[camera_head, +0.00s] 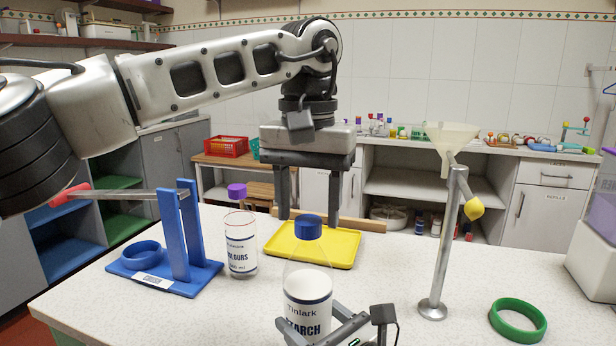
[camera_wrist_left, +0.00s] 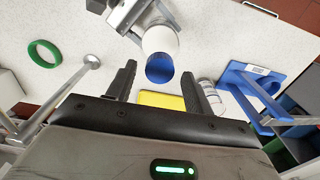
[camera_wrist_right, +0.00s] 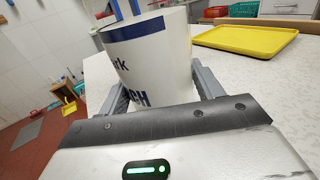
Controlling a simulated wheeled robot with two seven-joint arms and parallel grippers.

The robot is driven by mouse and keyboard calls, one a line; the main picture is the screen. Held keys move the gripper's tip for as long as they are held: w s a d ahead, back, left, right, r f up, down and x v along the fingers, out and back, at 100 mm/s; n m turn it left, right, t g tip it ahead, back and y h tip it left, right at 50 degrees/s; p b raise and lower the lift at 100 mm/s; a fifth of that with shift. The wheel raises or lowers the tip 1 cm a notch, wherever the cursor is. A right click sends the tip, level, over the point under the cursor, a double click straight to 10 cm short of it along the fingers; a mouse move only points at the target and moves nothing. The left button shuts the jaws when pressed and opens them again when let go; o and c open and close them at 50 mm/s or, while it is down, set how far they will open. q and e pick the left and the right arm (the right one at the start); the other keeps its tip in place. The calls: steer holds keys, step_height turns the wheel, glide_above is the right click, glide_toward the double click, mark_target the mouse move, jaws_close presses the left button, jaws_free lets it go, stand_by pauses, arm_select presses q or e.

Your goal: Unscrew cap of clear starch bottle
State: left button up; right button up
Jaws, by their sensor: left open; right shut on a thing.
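The clear starch bottle (camera_head: 308,282) stands upright near the front of the table, with its blue cap (camera_head: 307,227) on top. In the right wrist view the bottle (camera_wrist_right: 150,62) fills the space between the fingers. My right gripper (camera_head: 345,333) is shut on the bottle's lower body; its fingertips are partly hidden at the bottom edge. My left gripper (camera_head: 308,208) points down, open, with its fingers above and to either side of the cap. In the left wrist view the cap (camera_wrist_left: 160,68) shows between the open fingers (camera_wrist_left: 160,80), apart from both.
A second bottle with a purple cap (camera_head: 239,240) stands left of the starch bottle. A yellow tray (camera_head: 345,250) lies behind it. A blue stand (camera_head: 180,240) is at left, a metal funnel stand (camera_head: 440,250) and green ring (camera_head: 518,319) at right.

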arm_select(q)
steer(key=shift+f, duration=0.8)
